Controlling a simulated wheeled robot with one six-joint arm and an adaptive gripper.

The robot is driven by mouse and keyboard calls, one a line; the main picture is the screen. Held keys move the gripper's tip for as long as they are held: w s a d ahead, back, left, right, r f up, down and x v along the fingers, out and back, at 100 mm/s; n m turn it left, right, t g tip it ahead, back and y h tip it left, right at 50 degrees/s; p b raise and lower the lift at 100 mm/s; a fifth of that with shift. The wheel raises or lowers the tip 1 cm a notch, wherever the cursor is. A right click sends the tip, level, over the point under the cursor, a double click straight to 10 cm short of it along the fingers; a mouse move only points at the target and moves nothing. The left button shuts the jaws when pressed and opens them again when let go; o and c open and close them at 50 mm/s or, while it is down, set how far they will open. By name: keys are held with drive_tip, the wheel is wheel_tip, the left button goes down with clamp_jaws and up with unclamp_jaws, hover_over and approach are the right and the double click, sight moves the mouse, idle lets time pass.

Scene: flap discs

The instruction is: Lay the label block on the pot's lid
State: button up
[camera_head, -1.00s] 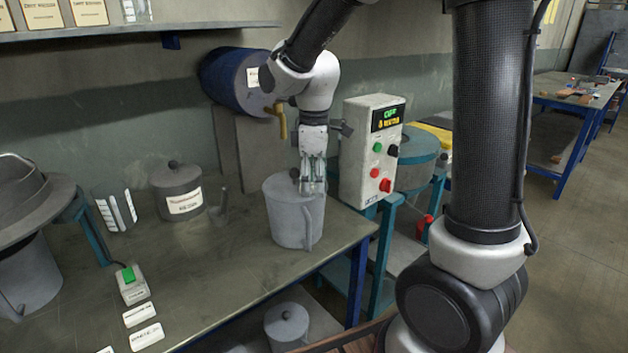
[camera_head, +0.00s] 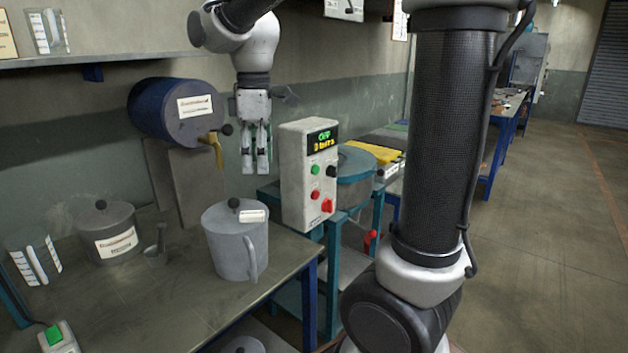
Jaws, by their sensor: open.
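The grey pot (camera_head: 232,252) with a side handle stands upright near the table's right corner, its lid on. The lid (camera_head: 222,213) has a dark round knob. The small white label block (camera_head: 252,216) lies flat on the lid, right of the knob, with faint dark marking on it. My gripper (camera_head: 255,168) hangs above the pot, pointing down. Its fingers are apart and empty, clear of the block and the lid.
A blue drum (camera_head: 165,108) with a brass tap is behind on the left. A white control box (camera_head: 308,175) stands right of the pot. A labelled lidded pot (camera_head: 108,238) and a small scoop (camera_head: 156,248) are on the table at left.

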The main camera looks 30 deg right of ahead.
drive_tip(key=s+d+f+m+t, duration=0.1)
drive_tip(key=s+d+m+t, duration=0.1)
drive_tip(key=s+d+m, duration=0.3)
drive_tip(key=s+d+f+m+t, duration=0.1)
drive_tip(key=s+d+m, duration=0.4)
drive_tip(key=s, duration=0.7)
drive_tip(key=shift+f+m+t, duration=0.4)
drive_tip(key=shift+m+t, duration=0.1)
drive_tip(key=shift+m, duration=0.3)
drive_tip(key=shift+s+d, duration=0.1)
